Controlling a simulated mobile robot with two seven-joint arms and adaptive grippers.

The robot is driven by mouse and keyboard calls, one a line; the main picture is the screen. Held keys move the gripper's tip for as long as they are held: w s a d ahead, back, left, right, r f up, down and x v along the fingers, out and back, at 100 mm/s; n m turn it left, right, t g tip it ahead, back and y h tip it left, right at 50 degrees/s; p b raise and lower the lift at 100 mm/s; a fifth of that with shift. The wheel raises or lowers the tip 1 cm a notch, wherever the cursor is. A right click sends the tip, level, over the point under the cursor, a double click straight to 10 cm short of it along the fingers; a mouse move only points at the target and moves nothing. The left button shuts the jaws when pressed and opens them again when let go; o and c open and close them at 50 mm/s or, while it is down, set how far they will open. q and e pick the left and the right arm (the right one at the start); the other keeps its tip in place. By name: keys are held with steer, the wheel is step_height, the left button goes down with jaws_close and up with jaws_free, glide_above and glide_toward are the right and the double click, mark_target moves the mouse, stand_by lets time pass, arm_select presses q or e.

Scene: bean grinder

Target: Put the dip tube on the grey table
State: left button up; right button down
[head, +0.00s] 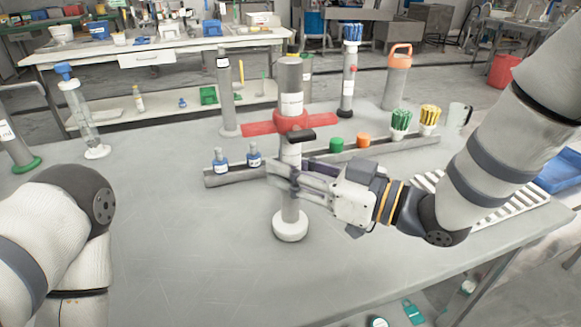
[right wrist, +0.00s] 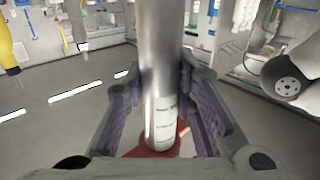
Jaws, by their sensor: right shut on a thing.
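My right gripper (head: 283,178) is shut on an upright grey tube (head: 291,85), around its lower, paler part. The tube has a white label, a red winged collar (head: 290,122), a dark handle below the collar and a round white foot (head: 290,227). Its foot shows over the grey table (head: 180,250); I cannot tell whether it touches the top. In the right wrist view the tube (right wrist: 161,90) runs between both fingers. No label here names the dip tube, so I cannot confirm this is it. My left gripper is out of view.
A low grey rack (head: 225,177) behind the tube holds small bottles, caps and brushes. Other tubes (head: 226,95), a clear cylinder (head: 84,115) and an orange-topped bottle (head: 397,75) stand around it. A striped white tray lies at right.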

steer(key=shift+f, duration=0.1)
steer(key=c, duration=1.3)
jaws_free()
steer(key=shift+d+r, duration=0.1)
steer(key=shift+r, duration=0.1)
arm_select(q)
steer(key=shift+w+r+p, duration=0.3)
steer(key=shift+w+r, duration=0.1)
arm_select(e)
steer(key=v, duration=1.2)
